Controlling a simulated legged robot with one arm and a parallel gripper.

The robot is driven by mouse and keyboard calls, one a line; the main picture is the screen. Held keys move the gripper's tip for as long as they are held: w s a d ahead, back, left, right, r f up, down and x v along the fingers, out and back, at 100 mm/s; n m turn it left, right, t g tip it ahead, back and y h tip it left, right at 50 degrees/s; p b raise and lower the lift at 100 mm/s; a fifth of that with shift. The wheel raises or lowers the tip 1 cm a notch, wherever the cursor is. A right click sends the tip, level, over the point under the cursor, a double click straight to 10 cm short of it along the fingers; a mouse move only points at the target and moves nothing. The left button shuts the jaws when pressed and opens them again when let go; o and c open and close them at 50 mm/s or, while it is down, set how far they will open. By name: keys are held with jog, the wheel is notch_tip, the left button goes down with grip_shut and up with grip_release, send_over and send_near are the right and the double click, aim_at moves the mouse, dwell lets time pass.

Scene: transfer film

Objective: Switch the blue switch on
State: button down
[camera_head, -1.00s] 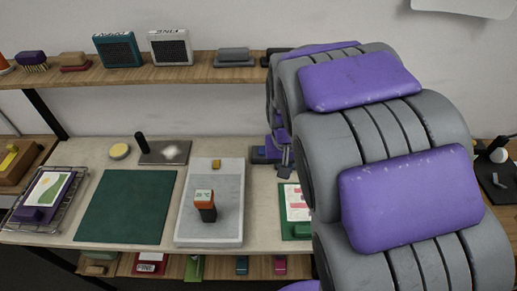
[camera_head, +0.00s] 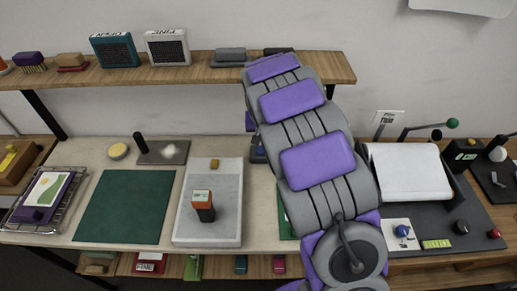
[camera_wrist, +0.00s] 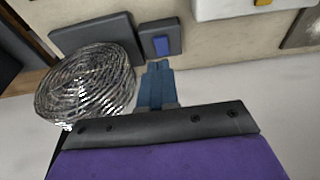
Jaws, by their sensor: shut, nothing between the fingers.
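The blue switch (camera_wrist: 161,45) is a small blue rectangle on a dark grey block (camera_wrist: 147,35) in the wrist view. Whether it is on or off cannot be told. My gripper (camera_wrist: 159,66) has its blue fingers together and empty, with the tips just beside the block's near edge in the picture; contact cannot be told. In the head view my arm hides the gripper and the switch; only a sliver of a dark block (camera_head: 257,152) shows left of the arm.
A ball of shiny steel wire (camera_wrist: 85,85) lies left of my fingers, beside a larger dark grey slab (camera_wrist: 95,36). The head view has a white tray (camera_head: 230,225) and green mat (camera_head: 125,205) left of my arm, a wooden shelf (camera_head: 200,70) above, and a paper-roll station (camera_head: 410,172) right.

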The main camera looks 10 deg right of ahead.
aim_at(260, 153)
jog(key=b+x, duration=0.1)
jog(key=x, duration=0.8)
jog(key=shift+w+d+f, duration=0.15)
jog(key=shift+d, duration=0.05)
jog(key=shift+w+a+f, duration=0.15)
jog(key=shift+f, duration=0.2)
jog(key=shift+a+f, duration=0.1)
jog(key=shift+a, duration=0.15)
jog(key=shift+d, duration=0.1)
